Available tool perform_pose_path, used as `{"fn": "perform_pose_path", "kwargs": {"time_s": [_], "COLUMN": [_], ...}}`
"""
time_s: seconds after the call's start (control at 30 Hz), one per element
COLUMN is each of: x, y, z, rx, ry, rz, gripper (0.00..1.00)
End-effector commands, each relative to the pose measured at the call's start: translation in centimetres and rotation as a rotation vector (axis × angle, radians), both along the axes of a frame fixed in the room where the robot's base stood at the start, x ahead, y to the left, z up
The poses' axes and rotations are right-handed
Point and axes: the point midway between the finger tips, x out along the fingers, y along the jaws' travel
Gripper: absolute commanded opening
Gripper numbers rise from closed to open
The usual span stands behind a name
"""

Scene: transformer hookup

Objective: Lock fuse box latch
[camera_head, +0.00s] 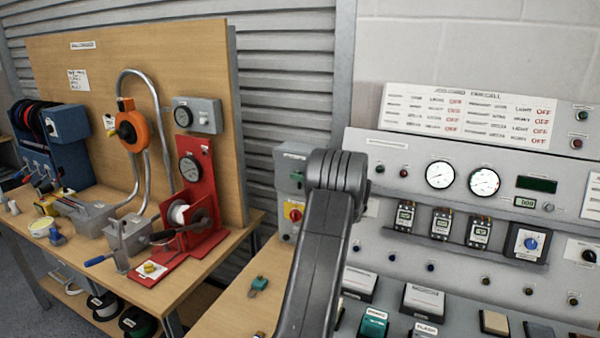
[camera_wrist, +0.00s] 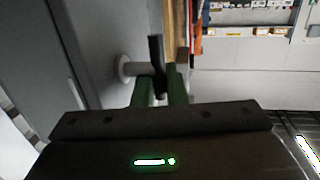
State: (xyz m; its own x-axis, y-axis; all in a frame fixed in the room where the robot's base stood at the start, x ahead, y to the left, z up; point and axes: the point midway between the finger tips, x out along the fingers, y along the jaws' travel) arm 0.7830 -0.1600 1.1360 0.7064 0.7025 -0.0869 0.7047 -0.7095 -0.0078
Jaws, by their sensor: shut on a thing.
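In the wrist view, my gripper (camera_wrist: 160,84) has two green fingers closed around a narrow black bar (camera_wrist: 155,50), which looks like the latch handle. The bar stands out past the fingertips. A pale round boss (camera_wrist: 124,69) with a short shaft sits just left of it, on a grey face (camera_wrist: 98,40) that looks like the fuse box. Whether the latch is seated cannot be told. I cannot tell which box there is the fuse box.
In the head view, a grey control panel (camera_head: 400,256) with gauges and switches stands at the right. A small grey box (camera_head: 292,160) with a red-and-yellow switch (camera_head: 295,213) is close left of my arm. A wooden bench (camera_head: 185,262) with a red stand (camera_head: 190,178) is at the left.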

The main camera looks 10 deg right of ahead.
Motion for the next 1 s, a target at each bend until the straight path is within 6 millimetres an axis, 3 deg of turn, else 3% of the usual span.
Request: {"fn": "perform_pose_path", "kwargs": {"time_s": [0.5,0.53,0.63,1.0], "x": [0.05,0.05,0.05,-0.34], "y": [0.04,0.04,0.04,-0.39], "z": [0.00,0.00,0.00,0.03], "rx": [-0.045,-0.045,-0.045,-0.045], "ry": [0.030,0.030,0.030,0.030], "rz": [-0.001,-0.001,-0.001,-0.002], "gripper": [0.00,0.13,0.31,0.31]}}
